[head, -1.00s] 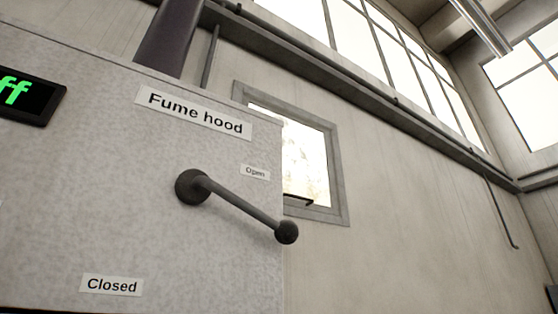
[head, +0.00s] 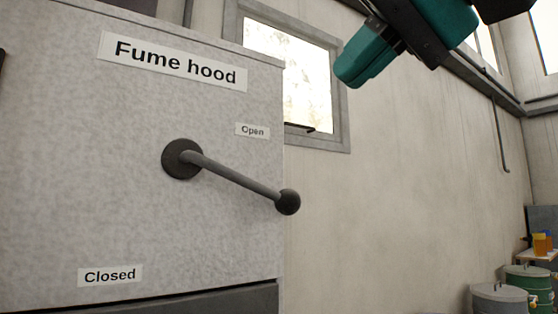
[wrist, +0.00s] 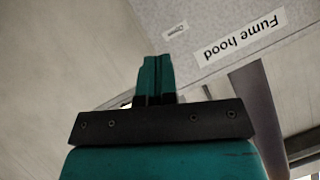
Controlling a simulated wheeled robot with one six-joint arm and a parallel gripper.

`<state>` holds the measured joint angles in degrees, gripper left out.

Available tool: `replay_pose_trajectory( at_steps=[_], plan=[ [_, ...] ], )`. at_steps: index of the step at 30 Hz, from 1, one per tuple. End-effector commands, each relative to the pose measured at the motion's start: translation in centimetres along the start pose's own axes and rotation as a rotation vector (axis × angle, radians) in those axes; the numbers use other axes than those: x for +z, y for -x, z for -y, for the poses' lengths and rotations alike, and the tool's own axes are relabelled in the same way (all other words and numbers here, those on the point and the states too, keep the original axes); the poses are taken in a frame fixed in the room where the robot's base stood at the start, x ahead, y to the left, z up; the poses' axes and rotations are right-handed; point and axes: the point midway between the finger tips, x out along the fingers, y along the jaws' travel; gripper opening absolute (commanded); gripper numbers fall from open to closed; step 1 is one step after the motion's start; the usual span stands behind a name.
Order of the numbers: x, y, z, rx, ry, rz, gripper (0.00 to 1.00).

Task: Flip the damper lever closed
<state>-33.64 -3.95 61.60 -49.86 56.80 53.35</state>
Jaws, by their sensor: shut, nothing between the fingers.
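The damper lever (head: 235,178) is a dark grey rod with a round pivot at its left and a ball knob (head: 288,202) at its right end. It is mounted on the front of the grey fume hood (head: 60,180) and slants down to the right, below the "Open" label (head: 252,130). The "Closed" label (head: 110,275) is lower left. My gripper (head: 350,75) is teal, shut and empty, above and to the right of the knob, apart from it. In the wrist view its shut fingers (wrist: 154,75) point toward the hood panel, and the lever is not visible there.
A window (head: 290,75) is in the wall behind. Metal drums (head: 500,298) and a small table with orange containers (head: 540,243) stand at the far lower right. The space right of the lever, in front of the wall, looks clear.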

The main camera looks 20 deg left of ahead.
Motion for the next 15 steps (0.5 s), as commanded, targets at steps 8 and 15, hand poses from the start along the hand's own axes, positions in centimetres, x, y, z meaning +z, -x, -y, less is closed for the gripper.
replay_pose_trajectory(
  at_steps=[8,15],
  plan=[
    [0.5,-4.2,-0.1,-0.004,0.001,0.005,0.0],
    [0.2,-9.3,0.0,-0.002,0.0,0.006,0.0]
  ],
)
